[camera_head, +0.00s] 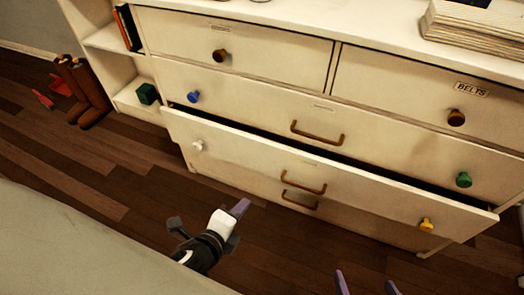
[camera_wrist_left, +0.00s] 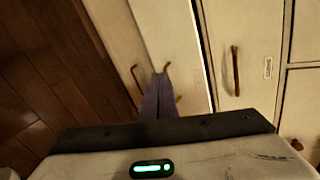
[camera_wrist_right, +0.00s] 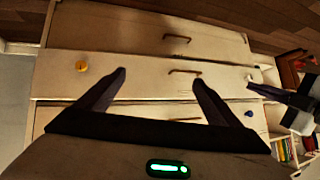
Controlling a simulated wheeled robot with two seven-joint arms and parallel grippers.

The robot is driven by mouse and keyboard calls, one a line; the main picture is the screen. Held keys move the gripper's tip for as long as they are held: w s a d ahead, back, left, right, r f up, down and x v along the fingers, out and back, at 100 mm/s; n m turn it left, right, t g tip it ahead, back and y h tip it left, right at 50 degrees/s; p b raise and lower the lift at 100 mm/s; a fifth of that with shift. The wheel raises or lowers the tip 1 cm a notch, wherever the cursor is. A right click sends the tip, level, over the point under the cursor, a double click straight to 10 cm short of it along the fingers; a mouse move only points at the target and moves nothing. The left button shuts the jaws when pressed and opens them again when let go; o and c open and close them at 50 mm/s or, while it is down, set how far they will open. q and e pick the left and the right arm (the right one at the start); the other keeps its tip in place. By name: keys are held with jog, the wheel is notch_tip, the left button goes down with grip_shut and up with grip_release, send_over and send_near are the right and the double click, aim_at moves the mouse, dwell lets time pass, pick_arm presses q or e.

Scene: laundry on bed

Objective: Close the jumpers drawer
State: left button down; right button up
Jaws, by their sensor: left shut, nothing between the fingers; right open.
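One cream drawer (camera_head: 245,160) in the dresser's third row is pulled partly out, with a dark gap above its front. It has a white knob (camera_head: 198,145), a brown bar handle (camera_head: 303,183) and a yellow knob (camera_head: 425,224). Its small label is too small to read, so I cannot confirm it says jumpers. My left gripper (camera_head: 240,208) is shut and empty, in front of and below the drawer front's left half. In the left wrist view its fingers (camera_wrist_left: 160,80) point toward the dresser. My right gripper (camera_head: 366,281) is open and empty, in front of the drawer; its spread fingers also show in the right wrist view (camera_wrist_right: 160,77).
The upper drawers look shut, including one labelled BELTS (camera_head: 472,89). A lower drawer handle (camera_head: 300,200) shows beneath the open drawer. Brown boots (camera_head: 88,90) stand by the shelf at left. A pale bed edge (camera_head: 60,245) fills the lower left. Wooden floor lies between.

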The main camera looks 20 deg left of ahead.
pick_arm(q)
jog(key=w+r+m+t, duration=0.2)
jog(key=w+m, duration=0.3)
jog(key=m, duration=0.8)
jog(key=m+b, duration=0.1)
jog(key=m, duration=0.2)
send_near(271, 148)
jog(key=shift+t, duration=0.4)
jog(key=x, duration=0.2)
jog(key=f+b+x, duration=0.1)
jog(key=x, duration=0.2)
jog(key=shift+s, duration=0.15)
jog(key=shift+w, duration=0.55)
pick_arm(e)
jog(key=shift+w+a+f+n+g, duration=0.15)
jog(key=shift+a+f+g, duration=0.15)
jog(key=shift+f, duration=0.2)
jog(key=shift+w+a+f+n+g, duration=0.2)
jog(key=shift+a+f, duration=0.1)
jog(key=shift+f, duration=0.15)
